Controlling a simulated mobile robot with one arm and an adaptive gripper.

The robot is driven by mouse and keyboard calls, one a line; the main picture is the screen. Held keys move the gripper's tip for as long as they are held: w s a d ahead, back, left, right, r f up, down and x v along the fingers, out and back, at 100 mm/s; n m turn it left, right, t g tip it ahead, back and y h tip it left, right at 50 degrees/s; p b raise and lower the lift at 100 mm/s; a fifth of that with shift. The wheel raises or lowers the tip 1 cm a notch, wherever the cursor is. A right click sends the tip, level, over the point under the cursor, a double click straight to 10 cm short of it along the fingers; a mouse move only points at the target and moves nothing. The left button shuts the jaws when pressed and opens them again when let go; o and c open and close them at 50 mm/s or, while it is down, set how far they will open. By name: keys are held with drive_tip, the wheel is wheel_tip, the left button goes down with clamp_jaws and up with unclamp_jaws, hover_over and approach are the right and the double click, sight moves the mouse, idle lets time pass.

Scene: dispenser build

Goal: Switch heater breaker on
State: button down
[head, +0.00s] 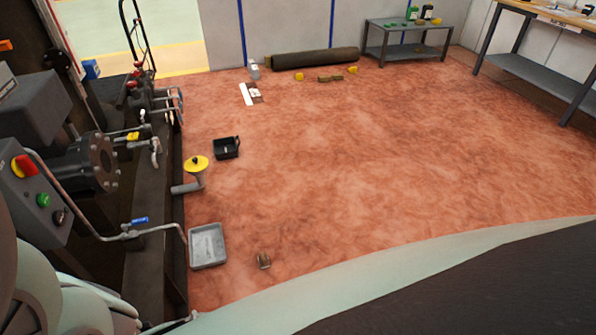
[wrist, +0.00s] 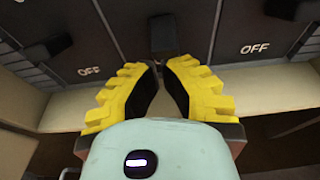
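The wrist view shows a dark grey breaker panel (wrist: 115,30) with black switch levers. One black lever (wrist: 163,34) is just beyond my fingertips, roughly in line with the gap between them. My gripper (wrist: 161,64) has two yellow ridged fingers with dark inner pads. The tips are a narrow gap apart, and nothing shows between them. Another lever (wrist: 48,48) is at the left, and a third lever (wrist: 285,8) is at the upper right. "OFF" labels show left and right of my fingers. No heater name is readable. The head view shows neither panel nor gripper.
A pale ledge (wrist: 265,85) runs below the panel. In the head view, pipework and a control box (head: 40,195) line the left. A grey tray (head: 208,245), a black bin (head: 227,148) and a yellow-topped stand (head: 195,165) are on the red floor. The middle floor is clear.

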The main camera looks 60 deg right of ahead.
drive_tip(key=shift+r+g+h+p, duration=0.3)
drive_tip(key=shift+r+h+p, duration=0.15)
drive_tip(key=shift+p, duration=0.55)
drive_tip(key=shift+s+d+p, duration=0.1)
drive_tip(key=shift+p, duration=0.2)
drive_tip(key=shift+d+r+g+h+p, duration=0.15)
drive_tip(key=shift+g+h+p, duration=0.3)
drive_tip(key=shift+p, duration=0.3)
drive_tip(key=shift+r+p, duration=0.1)
drive_tip(key=shift+p, duration=0.25)
drive_tip(key=shift+s+r+g+h+p, duration=0.15)
drive_tip(key=shift+r+g+h+p, duration=0.15)
drive_tip(key=shift+g+h+p, duration=0.45)
drive_tip(key=shift+r+p, duration=0.25)
drive_tip(key=shift+p, duration=0.55)
drive_tip(key=shift+r+p, duration=0.7)
drive_tip(key=shift+p, duration=0.05)
